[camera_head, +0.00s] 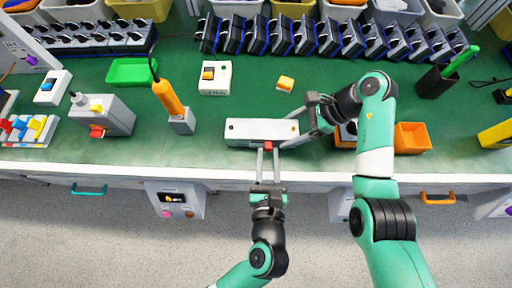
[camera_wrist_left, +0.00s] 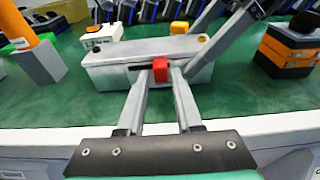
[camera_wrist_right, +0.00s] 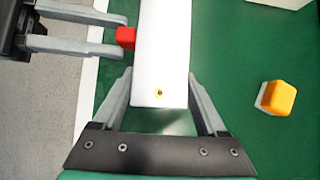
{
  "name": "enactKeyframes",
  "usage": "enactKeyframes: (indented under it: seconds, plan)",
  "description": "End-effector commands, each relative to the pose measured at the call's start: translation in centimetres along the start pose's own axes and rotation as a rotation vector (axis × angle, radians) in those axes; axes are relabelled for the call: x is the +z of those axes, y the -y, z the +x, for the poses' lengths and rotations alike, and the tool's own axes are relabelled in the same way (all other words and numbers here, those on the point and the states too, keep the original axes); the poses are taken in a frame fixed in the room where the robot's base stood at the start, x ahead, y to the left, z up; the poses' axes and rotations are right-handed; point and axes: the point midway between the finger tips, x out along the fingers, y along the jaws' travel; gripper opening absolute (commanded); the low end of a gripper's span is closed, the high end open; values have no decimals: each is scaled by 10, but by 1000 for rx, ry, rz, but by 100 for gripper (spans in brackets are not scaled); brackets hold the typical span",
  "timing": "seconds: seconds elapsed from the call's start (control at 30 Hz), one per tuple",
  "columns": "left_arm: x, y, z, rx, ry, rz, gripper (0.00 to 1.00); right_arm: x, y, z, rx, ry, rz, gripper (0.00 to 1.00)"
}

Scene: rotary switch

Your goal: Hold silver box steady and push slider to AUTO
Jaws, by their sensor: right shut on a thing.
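The silver box (camera_head: 240,131) lies long side on near the bench's front edge. Its red slider (camera_head: 268,145) sticks out of the front face and also shows in the left wrist view (camera_wrist_left: 160,70). My right gripper (camera_head: 298,132) is shut on the box's right end, with a finger on each long side, as the right wrist view (camera_wrist_right: 160,80) shows. My left gripper (camera_wrist_left: 162,78) points at the box's front with its fingers apart, one on each side of the slider. I cannot tell whether they touch it. Any AUTO label is not readable.
A white box with an orange switch (camera_head: 215,77) and a yellow button block (camera_head: 285,84) stand behind. An orange-handled tool (camera_head: 168,98) stands left, and an orange bin (camera_head: 411,138) stands right beyond my right arm. Green bench surface is free behind the box.

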Motion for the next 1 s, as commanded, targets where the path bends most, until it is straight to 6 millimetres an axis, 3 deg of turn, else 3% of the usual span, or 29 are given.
enactKeyframes:
  seconds: [0.07,0.4,1.0]
  plan:
    - [0,0,0,0,0,0,50,0,0,0,-1,1,-1,17]
    - [0,0,-2,0,1,0,50,0,0,0,-1,1,0,17]
    - [0,0,-50,0,1,0,50,0,0,0,-1,0,0,17]
